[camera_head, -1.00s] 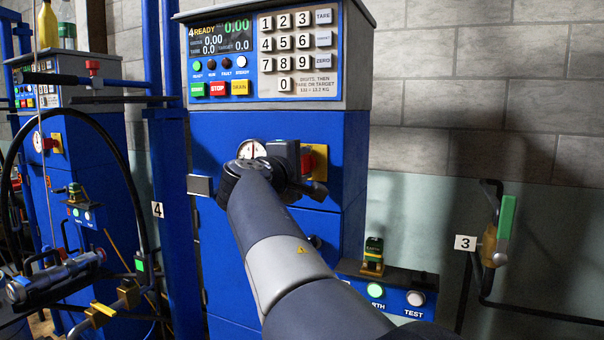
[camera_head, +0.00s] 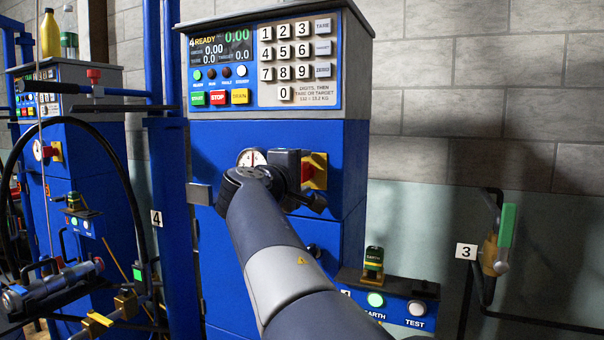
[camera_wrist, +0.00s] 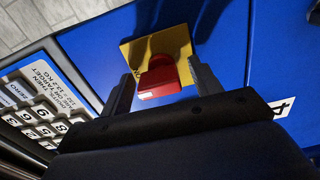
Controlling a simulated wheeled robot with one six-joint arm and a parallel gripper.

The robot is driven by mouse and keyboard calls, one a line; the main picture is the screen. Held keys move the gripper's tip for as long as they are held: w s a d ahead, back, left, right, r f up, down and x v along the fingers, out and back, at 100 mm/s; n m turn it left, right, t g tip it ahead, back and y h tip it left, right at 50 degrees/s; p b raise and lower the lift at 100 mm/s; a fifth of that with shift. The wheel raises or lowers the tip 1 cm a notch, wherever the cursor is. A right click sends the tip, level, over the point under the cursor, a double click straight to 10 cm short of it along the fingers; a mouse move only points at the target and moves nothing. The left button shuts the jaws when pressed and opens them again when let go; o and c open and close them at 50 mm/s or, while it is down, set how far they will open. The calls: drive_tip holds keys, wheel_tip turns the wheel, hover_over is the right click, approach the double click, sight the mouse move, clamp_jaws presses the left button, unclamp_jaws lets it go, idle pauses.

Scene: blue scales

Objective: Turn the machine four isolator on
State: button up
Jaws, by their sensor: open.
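Machine four's isolator is a red knob (camera_head: 307,172) on a yellow plate (camera_head: 320,168), on the blue front of the machine cabinet (camera_head: 345,150). In the wrist view the red knob (camera_wrist: 158,78) stands out from the yellow plate (camera_wrist: 145,50). My gripper (camera_head: 302,190) is in front of it in the head view, partly covering the knob. In the wrist view my gripper (camera_wrist: 161,70) is open, with one finger on each side of the knob. Gaps show between the fingers and the knob. Whether the knob points to on or off cannot be told.
Above are the keypad (camera_head: 293,60) and a display (camera_head: 220,48) reading "4 READY". A round gauge (camera_head: 251,158) sits just left of the isolator, partly behind my wrist. An earth/test box (camera_head: 390,290) stands lower right. Another blue machine (camera_head: 88,150) is at left.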

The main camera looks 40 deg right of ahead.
drive_tip(key=v, duration=1.1)
drive_tip(key=shift+d, duration=0.1)
drive_tip(key=x, duration=1)
drive_tip(key=shift+w+d, duration=0.25)
drive_tip(key=shift+d, duration=0.1)
drive_tip(key=shift+a, duration=0.1)
